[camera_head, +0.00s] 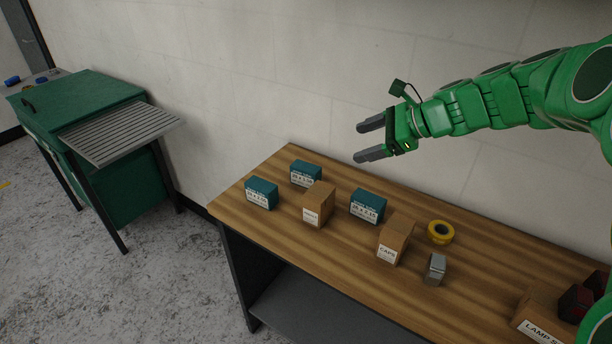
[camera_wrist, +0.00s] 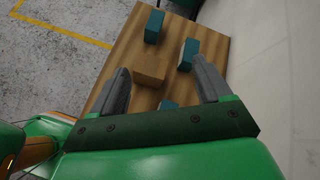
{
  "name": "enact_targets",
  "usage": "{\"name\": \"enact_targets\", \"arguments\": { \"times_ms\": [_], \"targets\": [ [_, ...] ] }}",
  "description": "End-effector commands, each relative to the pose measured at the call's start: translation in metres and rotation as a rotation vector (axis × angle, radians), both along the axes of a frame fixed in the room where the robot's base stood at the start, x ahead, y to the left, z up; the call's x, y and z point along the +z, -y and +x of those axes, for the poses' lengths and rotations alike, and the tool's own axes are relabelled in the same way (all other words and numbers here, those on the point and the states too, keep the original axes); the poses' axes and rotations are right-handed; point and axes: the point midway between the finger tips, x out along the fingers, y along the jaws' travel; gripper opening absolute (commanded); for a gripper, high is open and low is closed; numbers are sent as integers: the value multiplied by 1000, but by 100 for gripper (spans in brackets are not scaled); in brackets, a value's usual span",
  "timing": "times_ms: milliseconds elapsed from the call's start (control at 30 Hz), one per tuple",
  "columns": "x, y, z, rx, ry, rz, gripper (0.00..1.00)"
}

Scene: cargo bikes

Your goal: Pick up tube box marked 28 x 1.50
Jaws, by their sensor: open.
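Three teal tube boxes with white labels stand on the wooden bench. The back one near the wall (camera_head: 305,172) seems to read 28 x 1.50, in small print; it also shows in the wrist view (camera_wrist: 188,53). The front-left tube box (camera_head: 261,192) has a label I cannot read surely; the right one (camera_head: 367,204) seems to read 26 x 2.15. They also show in the wrist view, at the far end (camera_wrist: 154,26) and partly at the near side (camera_wrist: 168,104). My gripper (camera_head: 361,142) is open and empty, raised above the bench, pointing left.
A brown carton (camera_head: 318,204) stands between the tube boxes. To the right are a CAPS carton (camera_head: 393,242), a yellow tape roll (camera_head: 440,232), a grey block (camera_head: 435,268) and a LAMP carton (camera_head: 541,316). The wall (camera_head: 270,90) bounds the bench (camera_head: 235,208) behind. A green cabinet (camera_head: 85,100) stands left.

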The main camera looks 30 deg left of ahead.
Motion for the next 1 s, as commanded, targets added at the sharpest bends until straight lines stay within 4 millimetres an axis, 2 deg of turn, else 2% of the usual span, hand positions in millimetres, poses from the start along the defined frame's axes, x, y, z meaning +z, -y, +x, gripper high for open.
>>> {"name": "enact_targets", "arguments": {
  "times_ms": [200, 400, 900, 1000],
  "targets": [
    [-12, -46, 38, -116, -150, 74, 78],
    [-19, -71, 62, -190, -239, 114, 78],
    [-34, -103, 91, -285, -370, 165, 78],
    [-52, -103, 91, -287, -377, 166, 78]
  ]
}}
